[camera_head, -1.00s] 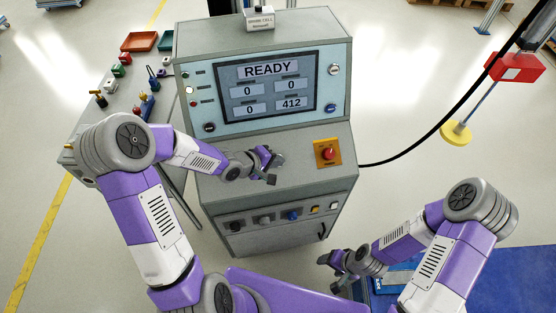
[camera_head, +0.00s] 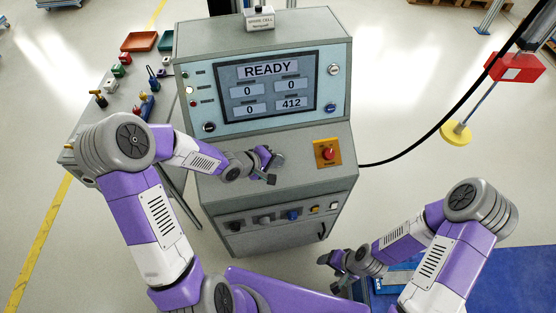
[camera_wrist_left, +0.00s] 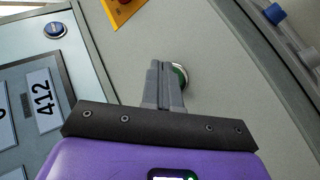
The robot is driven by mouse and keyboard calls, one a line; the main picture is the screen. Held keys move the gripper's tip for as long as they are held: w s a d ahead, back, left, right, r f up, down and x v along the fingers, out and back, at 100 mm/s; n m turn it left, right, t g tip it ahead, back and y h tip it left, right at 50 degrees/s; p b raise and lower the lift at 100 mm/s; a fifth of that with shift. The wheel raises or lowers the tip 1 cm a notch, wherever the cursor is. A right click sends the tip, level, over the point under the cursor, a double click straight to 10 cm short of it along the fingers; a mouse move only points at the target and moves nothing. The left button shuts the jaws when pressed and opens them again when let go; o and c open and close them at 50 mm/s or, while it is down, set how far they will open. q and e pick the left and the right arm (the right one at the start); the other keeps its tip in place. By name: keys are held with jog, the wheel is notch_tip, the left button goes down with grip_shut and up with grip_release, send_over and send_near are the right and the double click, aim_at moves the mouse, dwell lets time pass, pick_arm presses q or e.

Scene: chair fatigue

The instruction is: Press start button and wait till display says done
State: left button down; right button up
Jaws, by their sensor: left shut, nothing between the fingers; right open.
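The console (camera_head: 262,130) stands in front of me. Its display (camera_head: 267,86) reads READY, with 0 in three fields and 412 in the fourth. A round green button with a silver rim (camera_wrist_left: 181,74) shows in the left wrist view, partly hidden behind my left fingertips. In the head view my left gripper hides it. My left gripper (camera_head: 270,168) is shut and empty over the console's sloped panel. Its fingers show in the left wrist view (camera_wrist_left: 164,84); I cannot tell if they touch the button. My right gripper (camera_head: 334,271) is open, low at the right.
A red emergency stop on a yellow plate (camera_head: 328,153) sits right of my left gripper. Several knobs and buttons line the lower front (camera_head: 280,216). A side table (camera_head: 108,105) with trays and small parts stands left. A black cable (camera_head: 415,150) runs right from the console.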

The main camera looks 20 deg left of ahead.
pick_arm(q)
jog(key=shift+f, duration=0.1)
jog(key=shift+w+a+f, duration=0.1)
jog(key=shift+w+f, duration=0.15)
dwell(0.3)
jog(key=shift+w+a+f, duration=0.1)
jog(key=shift+w+f, duration=0.05)
jog(key=shift+f, duration=0.15)
dwell(0.7)
jog(key=shift+r+p, duration=0.1)
jog(key=shift+p, duration=0.25)
jog(key=shift+s+d+r+p, duration=0.2)
jog(key=shift+s+r+p, duration=0.2)
jog(key=shift+r+p, duration=0.15)
jog(key=shift+s+d+r+p, duration=0.2)
jog(key=shift+r+p, duration=0.15)
jog(key=shift+r, duration=0.2)
jog(key=s+r+p, duration=0.1)
jog(key=s+d+r+p, duration=0.1)
jog(key=r, duration=0.1)
